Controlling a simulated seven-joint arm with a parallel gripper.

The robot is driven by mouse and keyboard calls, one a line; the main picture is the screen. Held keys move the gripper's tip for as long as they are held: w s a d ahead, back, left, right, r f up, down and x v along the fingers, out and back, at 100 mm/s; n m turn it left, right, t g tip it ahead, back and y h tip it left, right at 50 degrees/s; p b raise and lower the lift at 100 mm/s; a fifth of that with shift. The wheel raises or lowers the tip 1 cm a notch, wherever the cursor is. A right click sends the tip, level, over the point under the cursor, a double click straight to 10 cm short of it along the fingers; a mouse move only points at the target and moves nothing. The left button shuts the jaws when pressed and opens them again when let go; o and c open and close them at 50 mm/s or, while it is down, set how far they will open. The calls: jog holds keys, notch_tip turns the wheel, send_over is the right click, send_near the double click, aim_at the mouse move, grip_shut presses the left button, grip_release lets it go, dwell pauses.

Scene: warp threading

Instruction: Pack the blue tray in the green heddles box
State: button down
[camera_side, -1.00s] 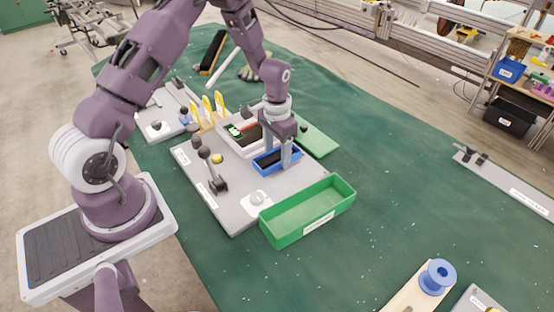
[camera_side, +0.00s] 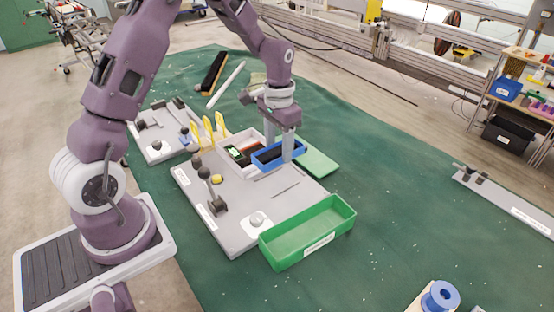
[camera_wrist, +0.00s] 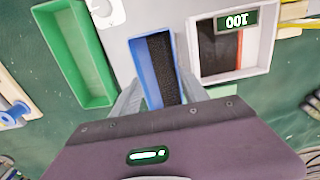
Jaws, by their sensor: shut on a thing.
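The blue tray (camera_side: 279,155) is a small open box with a black lining, and it also shows in the wrist view (camera_wrist: 143,67). My gripper (camera_side: 280,142) is shut on the blue tray, one finger at each side, and holds it up over the grey board. The green box (camera_side: 308,231) stands on the green cloth at the board's front right corner. It is open and empty, with a white label on its front wall. In the wrist view the green box (camera_wrist: 78,55) lies to the left of the blue tray.
A white box (camera_side: 243,150) with a green display and dark and red contents stands on the grey board (camera_side: 240,215), close to the tray.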

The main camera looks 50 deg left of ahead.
jog(key=s+d+r, duration=0.1)
jog(key=s+d, duration=0.1)
jog(key=d, duration=0.7)
jog(key=s+d, duration=0.2)
jog(key=d, duration=0.6)
jog(key=shift+m, duration=0.4)
jog(key=shift+s+d+f, duration=0.1)
jog(key=shift+d+f, duration=0.05)
jog(key=shift+f, duration=1.25)
jog(key=shift+s+d+f, duration=0.1)
jog(key=shift+d+f, duration=0.05)
jog(key=shift+f, duration=1.25)
jog(key=shift+f, duration=0.3)
jog(key=shift+f, duration=0.8)
jog(key=shift+f, duration=0.2)
jog(key=shift+s+f, duration=0.1)
jog(key=shift+f, duration=0.25)
